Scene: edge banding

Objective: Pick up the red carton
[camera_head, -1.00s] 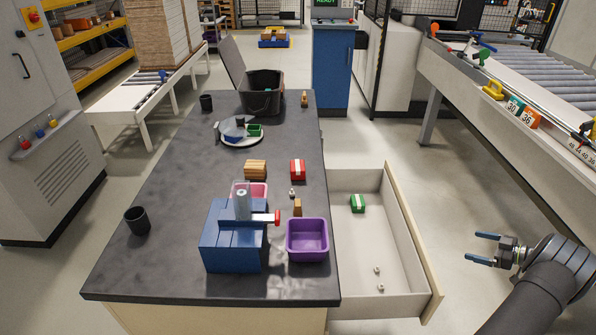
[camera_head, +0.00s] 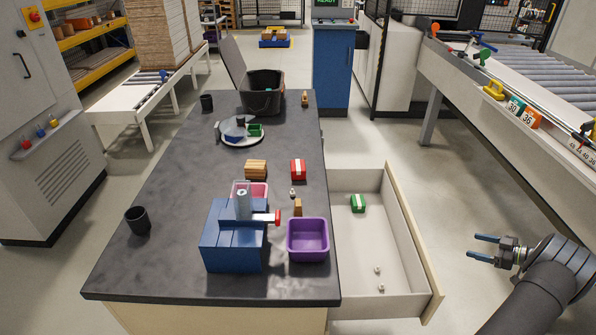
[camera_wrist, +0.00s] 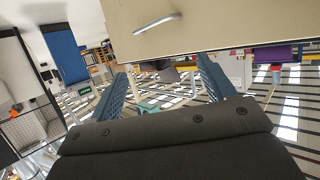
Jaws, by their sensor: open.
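The red carton (camera_head: 298,169) with a white band sits on the dark worktop (camera_head: 180,230), near its right edge and behind the purple bin. My gripper (camera_head: 484,246) is open and empty at the right of the head view, out beyond the open drawer and well apart from the carton. In the wrist view my gripper's two blue fingers (camera_wrist: 163,85) are spread with nothing between them. I cannot make out the red carton in the wrist view.
The open drawer (camera_head: 412,225) juts out between my gripper and the worktop, with a green carton (camera_head: 358,203) inside. A purple bin (camera_head: 308,239), a blue device (camera_head: 234,238) and a wooden block (camera_head: 256,169) stand near the red carton. A conveyor (camera_head: 500,100) runs along the right.

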